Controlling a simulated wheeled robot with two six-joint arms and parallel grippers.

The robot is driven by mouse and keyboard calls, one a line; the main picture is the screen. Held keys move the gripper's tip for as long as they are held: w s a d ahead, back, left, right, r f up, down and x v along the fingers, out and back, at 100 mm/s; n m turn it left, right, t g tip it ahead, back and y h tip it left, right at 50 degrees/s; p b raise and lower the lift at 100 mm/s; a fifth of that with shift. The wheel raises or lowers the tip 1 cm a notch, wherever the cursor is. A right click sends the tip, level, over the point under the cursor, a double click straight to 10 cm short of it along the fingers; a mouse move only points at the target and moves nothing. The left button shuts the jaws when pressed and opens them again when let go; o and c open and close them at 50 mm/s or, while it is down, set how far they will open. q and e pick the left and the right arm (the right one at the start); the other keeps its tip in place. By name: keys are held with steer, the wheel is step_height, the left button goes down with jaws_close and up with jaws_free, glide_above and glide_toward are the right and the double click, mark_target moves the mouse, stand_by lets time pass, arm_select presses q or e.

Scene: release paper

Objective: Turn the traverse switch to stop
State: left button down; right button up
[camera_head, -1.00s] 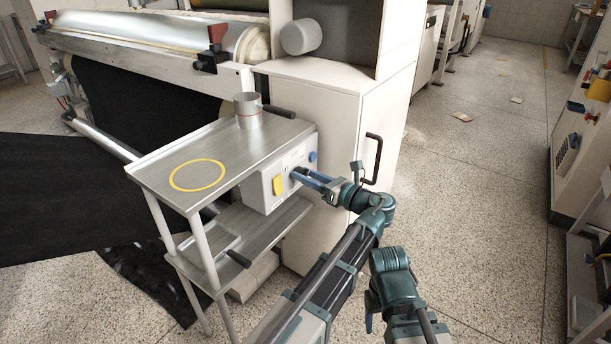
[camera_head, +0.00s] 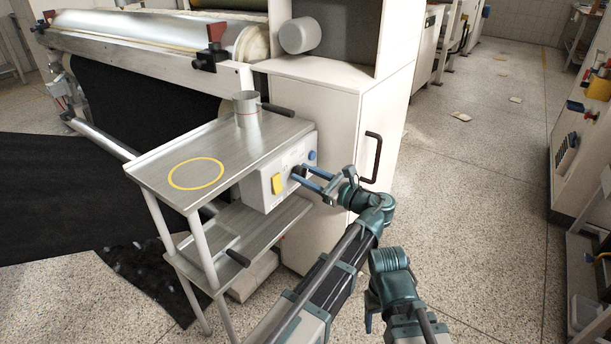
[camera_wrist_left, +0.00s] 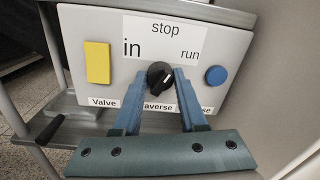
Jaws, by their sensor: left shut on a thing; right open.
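The traverse switch is a black round knob (camera_wrist_left: 159,77) on a pale control box (camera_wrist_left: 232,48). Its panel reads "in" at left, "stop" at top and "run" at right. A small light mark shows on the knob, appearing to lean up and right; its exact setting is hard to tell. My left gripper (camera_wrist_left: 160,84) is shut on the knob, one blue finger on each side. In the head view my left gripper (camera_head: 304,174) meets the front of the box (camera_head: 262,190) under the metal table top. My right gripper (camera_head: 369,318) is low at the front, apart from everything.
A yellow switch (camera_wrist_left: 97,62) and a blue button (camera_wrist_left: 215,75) flank the knob. The metal table (camera_head: 160,180) carries a metal cup (camera_head: 247,108). A white cabinet (camera_head: 345,150) with a black handle (camera_head: 373,157) stands close beside my left arm. The floor at right is open.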

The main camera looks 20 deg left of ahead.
arm_select(q)
steer(key=n, duration=0.5)
stand_by(0.6)
steer(key=shift+c, duration=2.3)
jaws_free()
